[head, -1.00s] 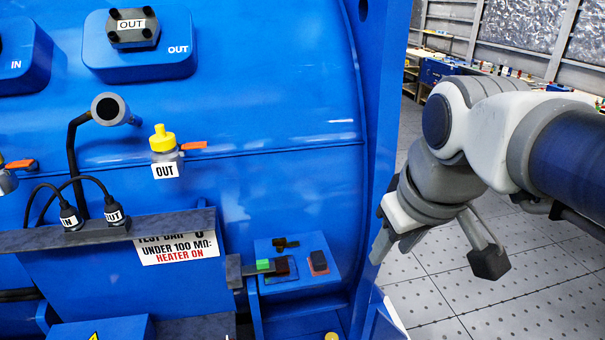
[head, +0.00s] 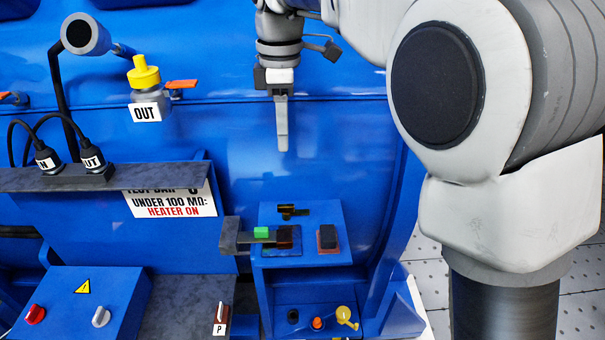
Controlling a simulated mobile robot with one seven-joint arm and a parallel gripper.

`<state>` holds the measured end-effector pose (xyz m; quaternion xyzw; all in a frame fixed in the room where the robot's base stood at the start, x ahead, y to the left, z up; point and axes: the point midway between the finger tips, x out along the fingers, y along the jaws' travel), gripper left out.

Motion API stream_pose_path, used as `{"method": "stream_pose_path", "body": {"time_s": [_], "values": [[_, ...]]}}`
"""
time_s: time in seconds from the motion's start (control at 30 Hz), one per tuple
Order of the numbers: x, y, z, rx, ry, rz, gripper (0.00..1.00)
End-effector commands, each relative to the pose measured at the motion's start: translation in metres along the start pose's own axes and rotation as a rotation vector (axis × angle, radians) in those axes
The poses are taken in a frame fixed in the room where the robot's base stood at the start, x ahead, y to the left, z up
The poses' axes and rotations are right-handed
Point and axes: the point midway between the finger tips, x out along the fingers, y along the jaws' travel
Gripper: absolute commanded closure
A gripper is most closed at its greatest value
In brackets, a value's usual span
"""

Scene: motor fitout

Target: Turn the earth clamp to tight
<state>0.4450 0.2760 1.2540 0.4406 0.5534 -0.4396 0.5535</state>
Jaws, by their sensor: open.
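No part in the head view carries a readable label that names the earth clamp, so I cannot tell for certain which one it is. The lower bay of a small blue housing (head: 345,230) holds a yellow knob with a lever (head: 346,316), an orange knob (head: 317,323) and a black knob (head: 293,316). A small dark and brass fitting (head: 290,210) sits on the housing's top. My gripper (head: 282,138) points down above and behind this housing, seen edge-on, open and empty. It appears to touch nothing.
To the left, a dark ledge (head: 120,178) carries two black plugs. Below it is a blue box with red and grey knobs (head: 80,305), beside a lever marked P (head: 220,318). A yellow-capped valve (head: 144,75) juts out upper left. The big blue casing stands behind.

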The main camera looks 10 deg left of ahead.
Motion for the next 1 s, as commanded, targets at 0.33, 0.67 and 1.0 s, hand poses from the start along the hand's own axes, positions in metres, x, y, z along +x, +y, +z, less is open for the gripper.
{"method": "stream_pose_path", "body": {"time_s": [0.33,0.67,1.0], "values": [[0.045,0.0,-0.002,-0.012,-0.002,-0.007,0.56],[0.118,0.0,-0.002,-0.009,-0.002,-0.005,0.56],[0.168,0.0,-0.002,-0.01,0.0,-0.004,0.56]]}}
